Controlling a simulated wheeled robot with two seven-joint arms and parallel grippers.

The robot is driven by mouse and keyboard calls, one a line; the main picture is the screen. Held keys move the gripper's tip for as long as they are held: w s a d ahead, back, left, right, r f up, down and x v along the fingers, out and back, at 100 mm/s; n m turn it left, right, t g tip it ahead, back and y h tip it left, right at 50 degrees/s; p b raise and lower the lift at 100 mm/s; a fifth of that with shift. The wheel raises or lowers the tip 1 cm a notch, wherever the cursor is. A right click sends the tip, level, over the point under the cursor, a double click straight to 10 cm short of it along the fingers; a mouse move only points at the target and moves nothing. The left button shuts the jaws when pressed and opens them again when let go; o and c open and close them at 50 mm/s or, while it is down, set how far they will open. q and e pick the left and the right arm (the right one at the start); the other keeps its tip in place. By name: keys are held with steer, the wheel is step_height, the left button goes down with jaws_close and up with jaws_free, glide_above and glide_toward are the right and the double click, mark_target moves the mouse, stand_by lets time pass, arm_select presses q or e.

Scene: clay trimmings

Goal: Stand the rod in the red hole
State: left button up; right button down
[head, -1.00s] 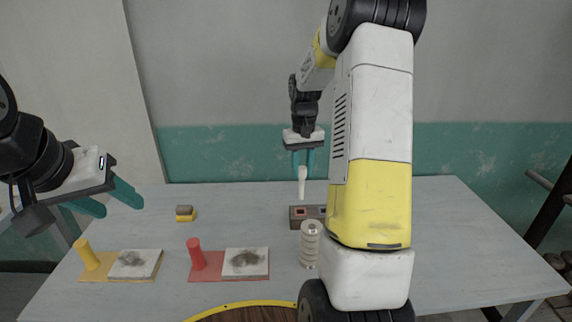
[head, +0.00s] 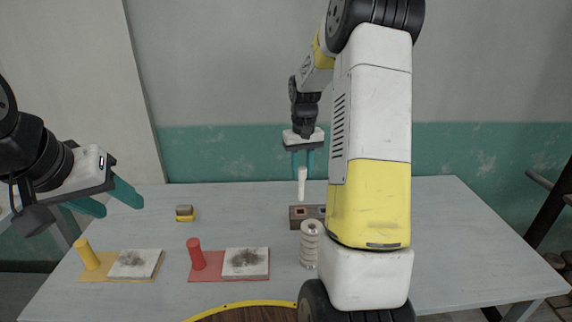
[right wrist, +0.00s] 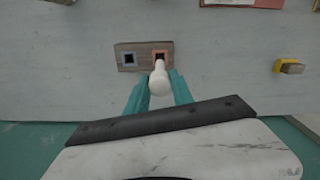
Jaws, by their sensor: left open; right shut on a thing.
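A white rod (head: 302,184) hangs upright from my right gripper (head: 302,165), which is shut on its upper part. Its lower end is above the brown block (head: 300,223) on the table. In the right wrist view the rod (right wrist: 159,82) overlaps the near edge of the red-rimmed hole (right wrist: 160,55). A blue-rimmed hole (right wrist: 129,59) is beside it in the same block. In the head view my right arm hides the block's right part. The red hole also shows in the head view (head: 299,211). My left gripper (head: 122,202) is open and empty at the left, above the table.
A yellow board with a yellow peg (head: 87,254) and a red board with a red peg (head: 196,254) each carry a smudged white tile. A yellow-and-brown brush (head: 185,213) lies at the back left.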

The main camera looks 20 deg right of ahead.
mark_target(301, 200)
steer(key=shift+f, duration=4.8)
steer(key=c, duration=1)
jaws_free()
steer(key=shift+c, duration=0.2)
steer(key=shift+r, duration=3.85)
